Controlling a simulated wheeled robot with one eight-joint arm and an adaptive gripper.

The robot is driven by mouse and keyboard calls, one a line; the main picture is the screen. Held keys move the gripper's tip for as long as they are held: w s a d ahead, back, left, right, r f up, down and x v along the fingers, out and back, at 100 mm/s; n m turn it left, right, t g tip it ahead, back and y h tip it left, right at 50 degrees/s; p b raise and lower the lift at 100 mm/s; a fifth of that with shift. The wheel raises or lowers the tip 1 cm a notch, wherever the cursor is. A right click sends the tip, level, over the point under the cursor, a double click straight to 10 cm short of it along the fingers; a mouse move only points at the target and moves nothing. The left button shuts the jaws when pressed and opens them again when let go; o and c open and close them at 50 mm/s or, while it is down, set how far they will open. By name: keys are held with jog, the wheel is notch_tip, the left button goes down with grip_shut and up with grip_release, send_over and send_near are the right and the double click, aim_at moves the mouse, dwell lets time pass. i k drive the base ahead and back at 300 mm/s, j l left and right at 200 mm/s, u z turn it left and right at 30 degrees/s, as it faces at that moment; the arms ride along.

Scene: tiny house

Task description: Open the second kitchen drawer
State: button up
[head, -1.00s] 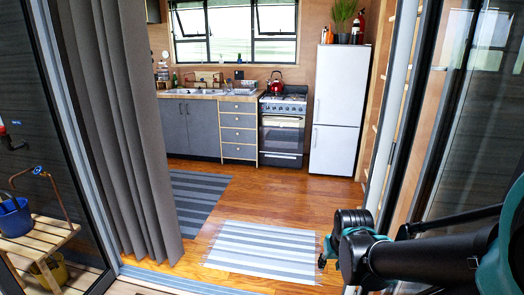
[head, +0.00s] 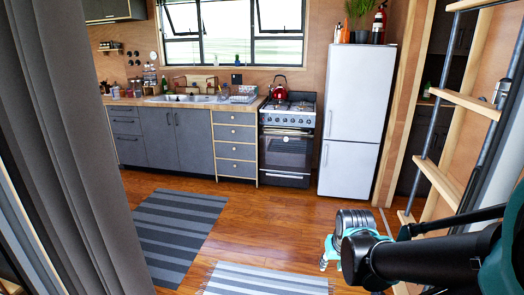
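A stack of grey kitchen drawers (head: 236,146) with light wood edging stands in the counter run, just left of the stove. The second drawer from the top (head: 235,133) is closed, flush with the others, with a small knob in its middle. Another set of grey drawers (head: 125,126) shows at the far left of the counter. My gripper (head: 328,254) is at the lower right, in front of my dark arm, pointing away toward the floor. It is far from the drawers and touches nothing. Its fingers are small and partly hidden, so their opening is unclear.
A stove (head: 287,145) with a red kettle (head: 279,89) and a white fridge (head: 357,115) stand right of the drawers. A striped dark rug (head: 176,230) and a pale rug (head: 265,281) lie on the wood floor. A curtain (head: 70,150) hangs left; a ladder (head: 440,180) stands right.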

aim_at(245, 134)
jog(key=i, duration=3.5)
jog(key=i+u, duration=0.1)
jog(key=u, duration=0.85)
jog(key=i+l+u, duration=0.15)
jog(key=u, duration=0.85)
jog(key=i+l, duration=0.05)
jog(key=l, duration=0.05)
